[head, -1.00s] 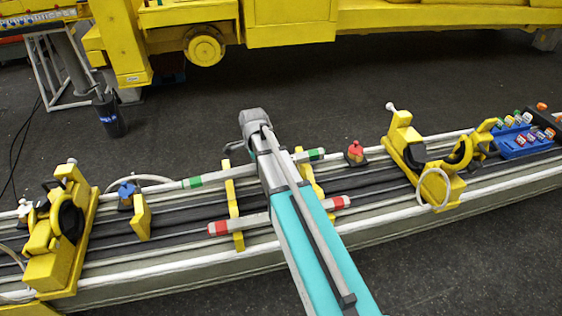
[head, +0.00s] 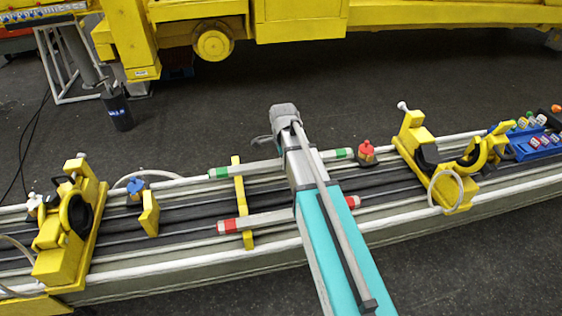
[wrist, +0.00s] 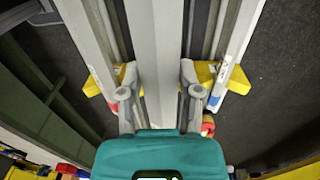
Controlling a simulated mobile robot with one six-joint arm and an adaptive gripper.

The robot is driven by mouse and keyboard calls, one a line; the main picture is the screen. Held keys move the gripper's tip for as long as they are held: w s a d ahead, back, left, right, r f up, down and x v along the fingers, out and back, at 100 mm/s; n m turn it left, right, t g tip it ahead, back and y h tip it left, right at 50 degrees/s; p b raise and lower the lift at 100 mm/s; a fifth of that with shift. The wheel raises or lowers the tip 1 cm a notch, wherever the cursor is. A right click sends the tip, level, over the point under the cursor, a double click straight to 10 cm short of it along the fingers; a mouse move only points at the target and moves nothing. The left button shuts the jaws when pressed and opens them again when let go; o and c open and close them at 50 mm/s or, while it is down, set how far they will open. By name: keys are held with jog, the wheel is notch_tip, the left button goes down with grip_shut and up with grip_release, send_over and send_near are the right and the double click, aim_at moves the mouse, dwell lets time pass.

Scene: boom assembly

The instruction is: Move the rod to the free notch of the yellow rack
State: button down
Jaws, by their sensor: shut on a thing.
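The grey rod with green bands (head: 258,167) lies across the upper part of the yellow rack (head: 240,192) in the head view. The rod passes over the yellow rack (wrist: 105,82) in the wrist view. My arm hides the gripper and the rack's right support in the head view. I cannot tell which notch is free, or whether the rod touches the rack.
A second rod with red bands (head: 265,218) rests across the rack nearer the front. A red knob (head: 367,152) stands just past the green rod's right end. Yellow clamps stand on the left (head: 72,228) and right (head: 435,165). A blue knob (head: 137,188) stands left of the rack.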

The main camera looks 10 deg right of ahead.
jog(key=shift+f, duration=0.2)
dwell(0.4)
notch_tip(320, 180, down, 8)
jog(key=b, duration=0.8)
jog(key=shift+f+b, duration=0.2)
jog(key=shift+b, duration=0.2)
dwell(0.5)
jog(key=shift+f+b, duration=1.75)
dwell(1.0)
jog(key=shift+c, duration=1)
grip_release()
jog(key=shift+s, duration=0.1)
jog(key=shift+r, duration=0.15)
